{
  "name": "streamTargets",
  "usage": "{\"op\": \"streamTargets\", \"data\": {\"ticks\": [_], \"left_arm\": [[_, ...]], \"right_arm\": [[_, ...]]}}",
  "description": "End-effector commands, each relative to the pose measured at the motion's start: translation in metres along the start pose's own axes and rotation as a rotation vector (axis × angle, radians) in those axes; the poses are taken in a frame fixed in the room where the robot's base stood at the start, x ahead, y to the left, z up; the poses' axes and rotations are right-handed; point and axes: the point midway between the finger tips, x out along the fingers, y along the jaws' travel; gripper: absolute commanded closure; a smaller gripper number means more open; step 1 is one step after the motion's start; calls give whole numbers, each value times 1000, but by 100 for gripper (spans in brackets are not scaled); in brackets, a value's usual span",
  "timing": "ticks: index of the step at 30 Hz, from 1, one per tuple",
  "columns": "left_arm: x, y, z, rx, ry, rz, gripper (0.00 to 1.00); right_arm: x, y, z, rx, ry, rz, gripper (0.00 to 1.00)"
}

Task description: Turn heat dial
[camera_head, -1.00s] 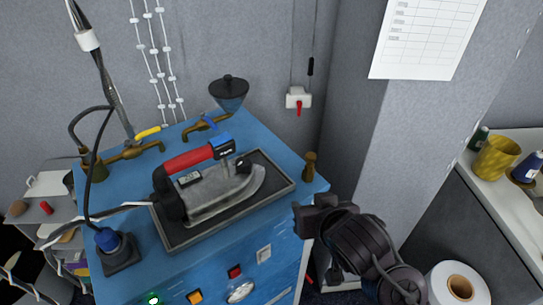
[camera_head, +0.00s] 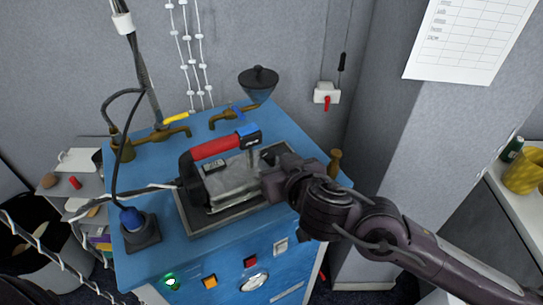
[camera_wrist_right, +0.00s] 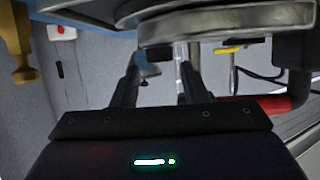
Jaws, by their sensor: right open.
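The iron (camera_head: 232,186) has a red handle (camera_head: 215,147) and a silver body, and rests on a dark tray (camera_head: 205,225) on the blue station (camera_head: 165,245). Its pointed front is hidden behind my right gripper (camera_head: 268,182). No part is clearly marked as the heat dial; a round pale dial or gauge (camera_head: 254,282) sits on the station's front face. My right gripper is at the iron's front end. In the right wrist view its two fingers (camera_wrist_right: 157,85) are apart, just beside the silver metal (camera_wrist_right: 215,25); contact cannot be told. My left gripper is out of view.
A brass post (camera_head: 335,163) stands at the station's right corner, close to my right arm. Brass taps (camera_head: 160,137) and a dark funnel (camera_head: 258,83) line the back. A blue-based plug with a cable (camera_head: 133,222) stands left. The wall is close behind.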

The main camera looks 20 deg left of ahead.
Motion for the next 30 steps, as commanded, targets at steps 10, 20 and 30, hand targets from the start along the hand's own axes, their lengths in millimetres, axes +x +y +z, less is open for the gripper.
{"op": "streamTargets", "data": {"ticks": [10, 20, 30], "left_arm": [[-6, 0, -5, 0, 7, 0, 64], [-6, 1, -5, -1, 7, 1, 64], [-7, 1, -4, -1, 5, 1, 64]], "right_arm": [[36, 0, -1, -1, 2, -1, 60], [37, 0, -1, -1, 2, 0, 69], [36, 0, -1, -3, 1, -6, 92]]}}
